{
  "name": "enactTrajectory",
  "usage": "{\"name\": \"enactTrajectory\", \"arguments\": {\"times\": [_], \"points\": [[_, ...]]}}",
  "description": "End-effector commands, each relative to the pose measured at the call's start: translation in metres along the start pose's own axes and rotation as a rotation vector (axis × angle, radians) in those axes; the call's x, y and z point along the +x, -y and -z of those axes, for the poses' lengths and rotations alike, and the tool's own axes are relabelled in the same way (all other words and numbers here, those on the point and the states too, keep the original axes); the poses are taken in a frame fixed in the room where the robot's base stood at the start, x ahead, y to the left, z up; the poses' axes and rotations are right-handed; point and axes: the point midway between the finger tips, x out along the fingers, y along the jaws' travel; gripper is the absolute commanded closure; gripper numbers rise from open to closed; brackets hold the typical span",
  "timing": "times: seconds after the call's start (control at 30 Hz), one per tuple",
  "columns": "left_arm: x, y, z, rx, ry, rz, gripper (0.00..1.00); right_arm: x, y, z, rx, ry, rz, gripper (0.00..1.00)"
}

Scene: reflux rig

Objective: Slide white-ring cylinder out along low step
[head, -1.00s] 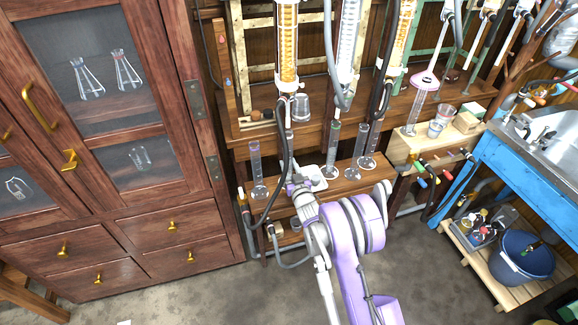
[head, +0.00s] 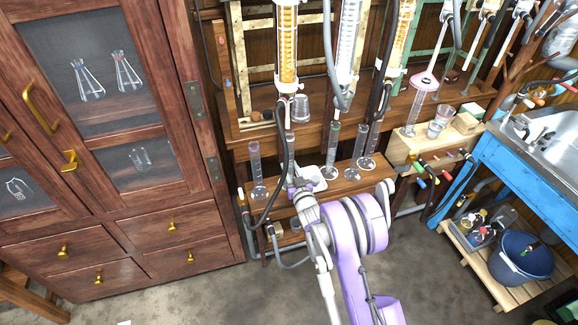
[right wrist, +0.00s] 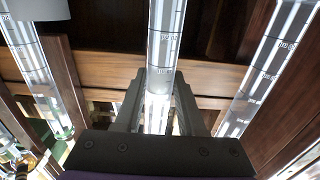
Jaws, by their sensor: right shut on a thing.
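A clear graduated cylinder (right wrist: 165,45) stands between the two fingers of my right gripper (right wrist: 158,95) in the right wrist view. The fingers are shut on it. In the head view this cylinder (head: 290,148) is upright at the low wooden step (head: 345,184), partly hidden by a dark hose and my wrist. Its ring is too small to make out clearly. My right gripper (head: 291,184) reaches the step from the front. My left gripper is not in view.
Another cylinder (head: 256,165) stands to the left on the step. A green-ringed cylinder (head: 331,152) and others stand to the right. Dark hoses (head: 284,190) hang nearby. The floor (head: 200,290) in front is clear.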

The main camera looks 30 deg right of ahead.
Motion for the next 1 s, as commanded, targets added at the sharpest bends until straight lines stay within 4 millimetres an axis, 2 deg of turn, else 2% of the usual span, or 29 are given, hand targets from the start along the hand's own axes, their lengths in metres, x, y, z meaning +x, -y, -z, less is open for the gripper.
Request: {"name": "enactTrajectory", "arguments": {"times": [1.0], "points": [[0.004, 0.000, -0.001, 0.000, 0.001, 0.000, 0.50, -0.068, 0.000, 0.000, 0.000, -0.001, 0.000, 1.00]]}}
